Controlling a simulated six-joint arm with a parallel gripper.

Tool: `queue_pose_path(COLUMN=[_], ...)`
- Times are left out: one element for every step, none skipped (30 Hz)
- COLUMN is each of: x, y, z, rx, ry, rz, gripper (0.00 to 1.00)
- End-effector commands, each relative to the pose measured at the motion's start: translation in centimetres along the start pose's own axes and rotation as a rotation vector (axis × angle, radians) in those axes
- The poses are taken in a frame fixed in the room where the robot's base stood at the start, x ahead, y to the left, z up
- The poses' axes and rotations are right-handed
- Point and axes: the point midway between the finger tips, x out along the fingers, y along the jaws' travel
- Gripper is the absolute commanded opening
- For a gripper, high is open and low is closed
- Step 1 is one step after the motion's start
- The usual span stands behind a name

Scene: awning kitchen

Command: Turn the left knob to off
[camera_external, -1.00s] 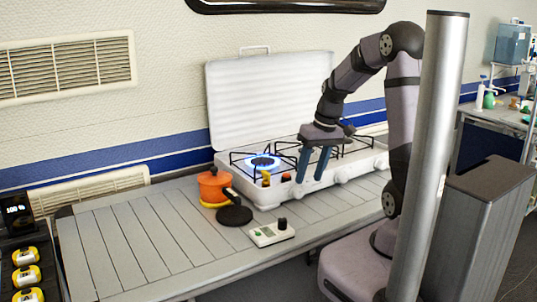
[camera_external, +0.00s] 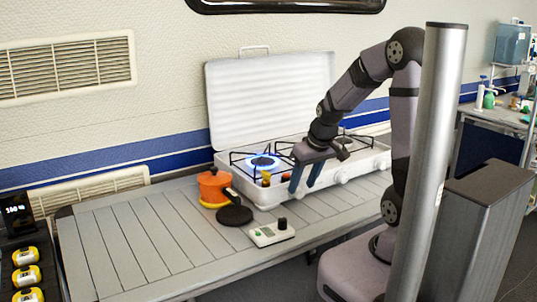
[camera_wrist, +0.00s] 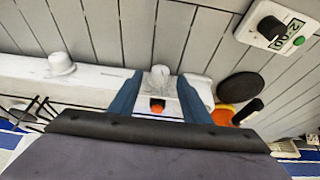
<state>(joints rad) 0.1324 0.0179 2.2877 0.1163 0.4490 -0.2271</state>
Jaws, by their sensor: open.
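The white stove (camera_external: 262,199) has its lid up, and a blue flame burns on its left burner (camera_external: 264,161). My gripper (camera_external: 303,188) is open at the stove's front edge, its blue fingers pointing down. In the wrist view the left knob (camera_wrist: 159,76), white and rounded, shows between the two spread fingers of my gripper (camera_wrist: 157,92). I cannot tell whether the fingers touch it. The external view hides this knob behind the fingers. A second white knob (camera_wrist: 61,64) stands farther along the front, also seen in the external view (camera_external: 342,176).
An orange pot (camera_external: 213,186) and a black pan (camera_external: 235,215) stand left of the stove. A white device with a black knob (camera_external: 271,234) lies in front. A small orange-topped item (camera_wrist: 157,105) is behind the left knob. The slatted table (camera_external: 135,240) is clear at left.

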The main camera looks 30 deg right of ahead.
Motion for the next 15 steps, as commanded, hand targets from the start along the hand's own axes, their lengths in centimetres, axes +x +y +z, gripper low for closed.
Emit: queue_pose_path(x=[0.8, 1.1, 1.4, 1.7, 2.0, 2.2, 2.4, 2.6, 2.7, 2.8, 2.9, 2.9, 3.0, 3.0, 3.0], y=[0.0, 0.0, 0.0, 0.0, 0.0, 0.0, 0.0, 0.0, 0.0, 0.0, 0.0, 0.0, 0.0, 0.0, 0.0], z=[0.1, 0.1, 0.1, 0.1, 0.1, 0.1, 0.1, 0.0, 0.0, 0.0, 0.0, 0.0, 0.0, 0.0, 0.0], rx=[-0.001, -0.001, -0.001, 0.0, 0.0, 0.0, 0.0, 0.0, 0.001, 0.001, 0.001, 0.001, 0.0, 0.0, 0.0], ry=[-0.004, -0.004, -0.004, -0.003, -0.003, -0.003, -0.002, -0.002, -0.001, -0.001, 0.0, 0.0, 0.0, 0.0, 0.0], rz=[0.0, 0.0, -0.001, 0.0, -0.001, -0.001, -0.001, 0.0, 0.0, 0.0, 0.0, 0.0, 0.0, 0.0, 0.0], gripper=[0.44, 0.44, 0.44, 0.44, 0.44, 0.44, 0.44, 0.44, 0.44, 0.44, 0.44, 0.44, 0.44, 0.44, 0.44])
